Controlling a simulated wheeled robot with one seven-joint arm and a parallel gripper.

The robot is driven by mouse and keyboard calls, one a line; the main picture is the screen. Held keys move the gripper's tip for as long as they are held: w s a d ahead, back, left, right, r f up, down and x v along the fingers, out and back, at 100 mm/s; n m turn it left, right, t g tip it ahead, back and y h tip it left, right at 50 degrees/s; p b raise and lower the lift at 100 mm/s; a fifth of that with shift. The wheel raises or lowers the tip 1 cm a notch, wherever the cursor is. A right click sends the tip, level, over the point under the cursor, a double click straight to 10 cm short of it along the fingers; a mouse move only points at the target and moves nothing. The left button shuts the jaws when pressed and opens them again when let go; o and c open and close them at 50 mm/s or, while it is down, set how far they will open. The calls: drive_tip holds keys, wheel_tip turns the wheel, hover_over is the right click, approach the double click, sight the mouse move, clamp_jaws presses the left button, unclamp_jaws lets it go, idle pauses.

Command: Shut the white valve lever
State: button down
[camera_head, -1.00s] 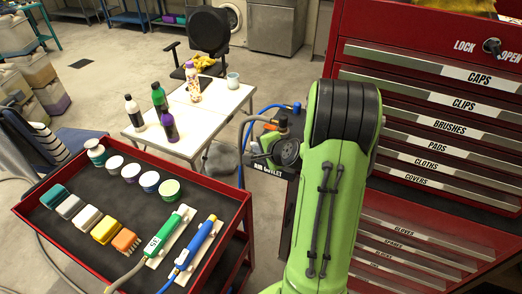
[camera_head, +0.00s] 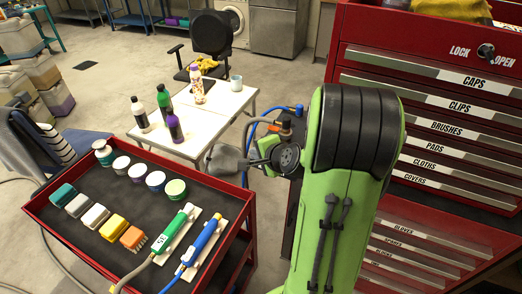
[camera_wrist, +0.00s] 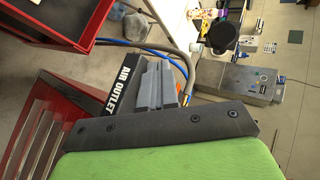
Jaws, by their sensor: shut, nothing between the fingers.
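The white valve lever cannot be made out in either view. The air outlet (camera_wrist: 126,78), a dark block with white lettering, shows in the wrist view beside the red cabinet. My gripper (camera_wrist: 170,68) shows there as grey stepped fingers, shut and empty, overlapping the right side of the outlet block. Whether they touch it I cannot tell. A small orange part (camera_wrist: 187,98) shows just right of the fingers. In the head view, my arm's end covers most of the outlet area, and an orange-brown fitting (camera_head: 285,128) shows above it.
A red tool cabinet (camera_head: 440,103) stands close on the right. A red cart (camera_head: 85,238) with brushes, jars and two tools stands at the left. A white table (camera_head: 222,103) with bottles is behind. Grey and blue hoses (camera_wrist: 178,50) run beside the outlet.

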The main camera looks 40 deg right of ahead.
drive_tip(key=s+a+r, duration=0.2)
drive_tip(key=a, duration=0.1)
drive_tip(key=shift+s+a+r, duration=0.2)
drive_tip(key=shift+a+r, duration=0.1)
drive_tip(key=shift+r, duration=0.05)
drive_tip(key=s+a+r+n+g+y, duration=0.1)
drive_tip(key=s+a+r+n+g, duration=0.1)
drive_tip(key=s+a+n, duration=0.35)
drive_tip(key=s+a+r+n+g+y, duration=0.1)
drive_tip(key=s+a+r+n, duration=0.1)
drive_tip(key=a+n, duration=0.55)
drive_tip(key=s+a+r+n+g+h, duration=0.1)
drive_tip(key=s+n, duration=0.5)
drive_tip(key=s, duration=0.6)
drive_tip(key=shift+a+r+g, duration=0.5)
drive_tip(key=shift+a+g, duration=0.25)
drive_tip(key=shift+g, duration=0.05)
